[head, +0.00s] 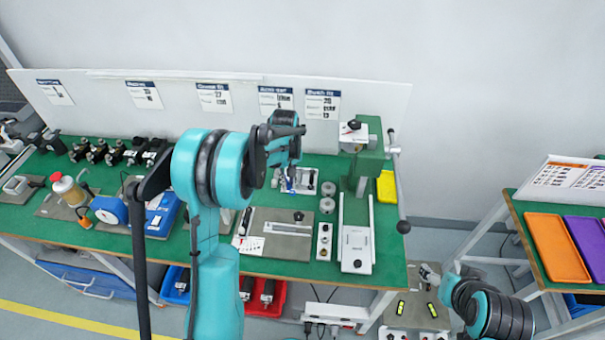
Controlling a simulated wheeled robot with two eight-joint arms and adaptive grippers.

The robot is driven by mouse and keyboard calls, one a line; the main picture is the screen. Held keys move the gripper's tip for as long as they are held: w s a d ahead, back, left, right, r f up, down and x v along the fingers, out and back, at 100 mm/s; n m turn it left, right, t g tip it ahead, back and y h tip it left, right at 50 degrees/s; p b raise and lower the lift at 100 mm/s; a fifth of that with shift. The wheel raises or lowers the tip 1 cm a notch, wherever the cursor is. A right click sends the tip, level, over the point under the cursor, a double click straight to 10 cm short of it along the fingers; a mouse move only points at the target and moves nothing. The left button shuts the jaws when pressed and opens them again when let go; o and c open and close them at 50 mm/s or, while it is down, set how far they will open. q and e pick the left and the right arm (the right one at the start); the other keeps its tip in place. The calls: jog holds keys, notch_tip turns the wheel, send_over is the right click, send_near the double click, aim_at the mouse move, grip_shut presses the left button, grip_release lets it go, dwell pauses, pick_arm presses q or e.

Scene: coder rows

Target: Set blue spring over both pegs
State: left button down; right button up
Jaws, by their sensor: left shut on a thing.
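My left gripper (289,181) points down over a small light metal fixture (303,183) on the green bench, partly behind my teal wrist. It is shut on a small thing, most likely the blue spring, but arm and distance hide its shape. The two pegs cannot be made out; I cannot tell whether the held thing touches the fixture. My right gripper (430,276) is at the lower right, off the bench's front right corner and far from the fixture. Its fingers are too small to read.
Two grey round parts (327,197) stand right of the fixture. A green press (366,160) with a long lever is farther right. A grey plate (275,234) lies in front. A blue box (157,216) is at left. A side table (561,245) holds orange and purple trays.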

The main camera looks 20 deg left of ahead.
pick_arm(q)
jog(key=s+a+n, duration=0.6)
jog(key=s+n, duration=0.5)
jog(key=s, duration=0.1)
jog(key=shift+n, duration=0.4)
jog(key=shift+f+b, duration=1.8)
jog(key=shift+f, duration=1.2)
jog(key=shift+f+b, duration=0.8)
jog(key=shift+b, duration=0.05)
jog(key=shift+f+b, duration=0.25)
jog(key=shift+b, duration=0.05)
jog(key=shift+f, duration=0.2)
jog(key=shift+f+b, duration=0.2)
jog(key=shift+b, duration=0.2)
jog(key=shift+f+b, duration=0.25)
jog(key=shift+b, duration=0.05)
